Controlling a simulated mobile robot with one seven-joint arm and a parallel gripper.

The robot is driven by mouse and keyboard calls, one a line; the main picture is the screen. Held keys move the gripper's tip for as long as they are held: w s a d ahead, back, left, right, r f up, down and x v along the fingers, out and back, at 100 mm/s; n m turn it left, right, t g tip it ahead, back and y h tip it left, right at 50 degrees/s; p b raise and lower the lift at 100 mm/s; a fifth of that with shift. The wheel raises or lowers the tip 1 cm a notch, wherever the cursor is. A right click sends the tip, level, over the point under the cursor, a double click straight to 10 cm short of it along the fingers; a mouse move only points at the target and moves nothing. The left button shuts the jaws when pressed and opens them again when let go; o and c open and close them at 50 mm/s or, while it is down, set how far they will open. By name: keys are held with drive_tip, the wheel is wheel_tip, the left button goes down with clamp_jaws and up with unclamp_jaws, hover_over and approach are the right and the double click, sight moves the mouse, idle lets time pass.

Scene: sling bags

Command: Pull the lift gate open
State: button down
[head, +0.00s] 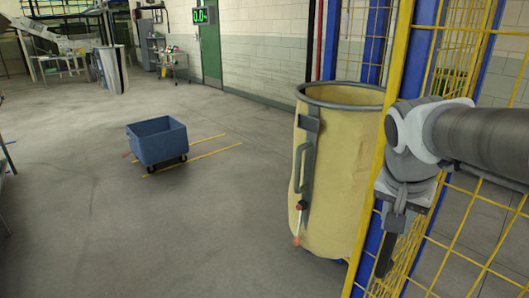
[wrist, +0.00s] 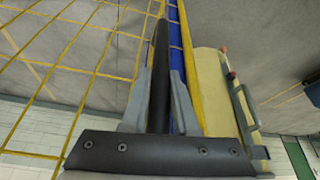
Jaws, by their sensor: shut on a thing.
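The lift gate is a yellow wire-mesh panel with a yellow edge bar (head: 386,140) at the right of the head view. Its mesh (wrist: 75,50) fills the upper left of the wrist view. A dark upright bar handle (head: 385,256) shows below my gripper (head: 396,208). In the wrist view the handle (wrist: 160,70) runs between the two grey fingers of my gripper (wrist: 157,103), which is shut on it. Blue and yellow frame bars run close beside the handle. My wrist and arm hide part of the gate, and how far it stands open I cannot tell.
A tall yellow sling bag (head: 335,180) with a grey rim and side handle stands just left of the gate edge. It also shows in the wrist view (wrist: 212,95). A blue wheeled bin (head: 158,142) stands on the floor further left. The floor between is clear.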

drive_tip(key=c, duration=0.7)
unclamp_jaws()
drive_tip(key=shift+r, duration=0.1)
drive_tip(key=p+v, duration=0.2)
drive_tip(key=v, duration=1.5)
drive_tip(key=shift+s+a+r, duration=0.1)
drive_tip(key=shift+s, duration=0.05)
drive_tip(key=s+a+f+n+y, duration=0.1)
drive_tip(key=a+f+n, duration=0.1)
drive_tip(key=f, duration=0.3)
drive_tip(key=s+a+f+n+t+y, duration=0.1)
drive_tip(key=a+f+n, duration=0.2)
drive_tip(key=f, duration=0.2)
drive_tip(key=s+a+f+n+t+y, duration=0.1)
drive_tip(key=s+a+f+n, duration=0.1)
drive_tip(key=f, duration=0.3)
drive_tip(key=shift+a+f+n, duration=0.4)
drive_tip(key=shift+a+n, duration=0.25)
drive_tip(key=shift+n, duration=0.15)
